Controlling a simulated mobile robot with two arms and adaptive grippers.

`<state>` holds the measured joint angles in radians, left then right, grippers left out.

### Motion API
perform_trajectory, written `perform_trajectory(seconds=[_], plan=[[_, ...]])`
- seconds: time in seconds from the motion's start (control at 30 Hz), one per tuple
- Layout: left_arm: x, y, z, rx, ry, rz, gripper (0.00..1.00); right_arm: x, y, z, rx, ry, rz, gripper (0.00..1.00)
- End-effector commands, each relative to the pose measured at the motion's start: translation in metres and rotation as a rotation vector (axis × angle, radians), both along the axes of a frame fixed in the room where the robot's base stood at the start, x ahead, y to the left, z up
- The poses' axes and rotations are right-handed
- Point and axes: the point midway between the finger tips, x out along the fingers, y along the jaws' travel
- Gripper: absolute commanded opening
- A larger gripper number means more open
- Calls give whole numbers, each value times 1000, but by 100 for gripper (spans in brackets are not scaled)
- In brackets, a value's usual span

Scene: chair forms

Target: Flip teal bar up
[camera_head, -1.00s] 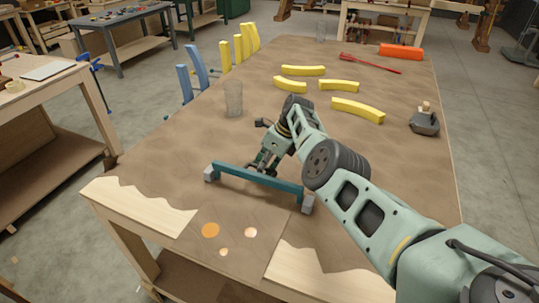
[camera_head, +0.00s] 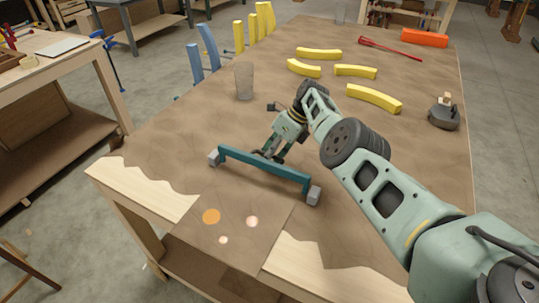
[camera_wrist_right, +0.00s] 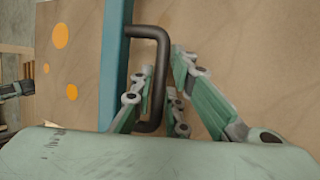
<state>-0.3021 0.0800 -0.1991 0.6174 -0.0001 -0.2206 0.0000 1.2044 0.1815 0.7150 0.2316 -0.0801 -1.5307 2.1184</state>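The teal bar (camera_head: 262,168) stands near the front of the table, with a grey block at each end. In the right wrist view the bar (camera_wrist_right: 115,60) runs along the left, and a dark U-shaped handle (camera_wrist_right: 164,75) projects from its side. My right gripper (camera_head: 270,155) is low behind the bar's middle. In the wrist view its fingers (camera_wrist_right: 162,62) straddle the handle, one on each side, with small gaps visible; firm contact cannot be seen. My left gripper is not in view.
A clear glass (camera_head: 244,82) stands behind the bar to the left. Several curved yellow pieces (camera_head: 374,98) lie farther back. Blue slats (camera_head: 208,45) and yellow slats stand at the left edge. A dark plane-like tool (camera_head: 444,116) is at right. A brown panel with orange spots (camera_head: 211,216) lies in front.

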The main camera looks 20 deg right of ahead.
Motion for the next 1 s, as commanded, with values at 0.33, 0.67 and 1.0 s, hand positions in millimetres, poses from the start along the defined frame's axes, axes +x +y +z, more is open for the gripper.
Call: perform_trajectory(seconds=[0.33, 0.67, 1.0], plan=[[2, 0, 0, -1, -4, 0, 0, 1, 1, 1, 1, -1, -2, 29], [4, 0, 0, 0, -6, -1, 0, 1, -10, 17, 0, -3, -4, 29], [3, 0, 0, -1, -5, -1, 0, -4, -46, 77, 0, -3, -4, 29]])
